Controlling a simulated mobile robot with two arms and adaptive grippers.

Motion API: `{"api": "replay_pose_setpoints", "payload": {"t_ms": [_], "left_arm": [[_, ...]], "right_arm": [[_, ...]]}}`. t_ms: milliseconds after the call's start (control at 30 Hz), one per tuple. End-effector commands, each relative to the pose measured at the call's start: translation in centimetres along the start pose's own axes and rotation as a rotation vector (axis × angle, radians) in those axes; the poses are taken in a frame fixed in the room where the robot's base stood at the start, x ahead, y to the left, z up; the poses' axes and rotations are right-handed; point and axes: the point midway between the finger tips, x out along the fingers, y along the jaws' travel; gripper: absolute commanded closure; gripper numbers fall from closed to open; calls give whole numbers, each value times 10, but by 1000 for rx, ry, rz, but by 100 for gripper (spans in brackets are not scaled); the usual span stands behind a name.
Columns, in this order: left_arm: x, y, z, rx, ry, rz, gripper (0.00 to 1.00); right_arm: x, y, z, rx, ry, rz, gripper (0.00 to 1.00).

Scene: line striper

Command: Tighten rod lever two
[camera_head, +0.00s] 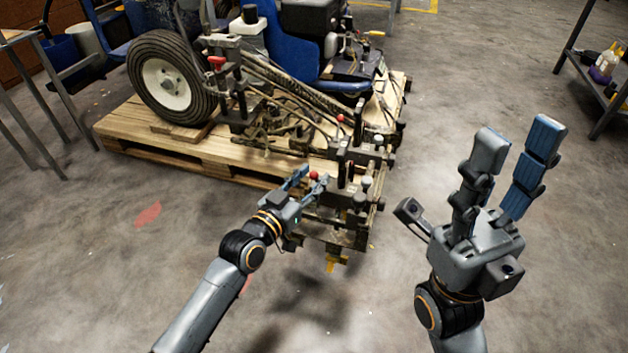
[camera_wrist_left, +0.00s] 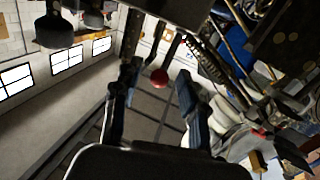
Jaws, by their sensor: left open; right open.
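The line striper (camera_head: 290,85) sits on a wooden pallet with its lever assembly at the front. A red-knobbed lever (camera_head: 313,175) stands at the near end, and its red knob (camera_wrist_left: 159,77) shows between the two fingers in the left wrist view. My left gripper (camera_head: 307,184) is open around or just behind this knob; I see no clear contact. Two other red knobs show, one in the middle (camera_head: 341,117) and one near the wheel (camera_head: 216,62). I cannot tell which lever is number two. My right gripper (camera_head: 517,140) is open, empty and raised at the right, apart from the machine.
The pallet (camera_head: 165,145) lies under the machine, and the large wheel (camera_head: 172,78) stands at its left. A shelf (camera_head: 603,85) stands at the far right. The floor between is clear.

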Motion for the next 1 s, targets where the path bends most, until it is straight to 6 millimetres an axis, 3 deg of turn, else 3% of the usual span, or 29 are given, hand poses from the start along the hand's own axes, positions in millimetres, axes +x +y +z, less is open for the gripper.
{"api": "replay_pose_setpoints", "payload": {"t_ms": [133,433,467,667,1000], "left_arm": [[12,0,0,0,2,0,58],[14,0,0,0,0,0,58],[14,0,0,0,0,0,60],[14,0,0,0,0,0,100],[14,0,0,0,-2,0,100]], "right_arm": [[1,0,0,-2,13,-5,59],[3,0,0,-2,16,-7,59],[3,0,0,-2,16,-7,59],[3,0,1,-2,16,-7,59],[4,0,0,-2,16,-7,59]]}}
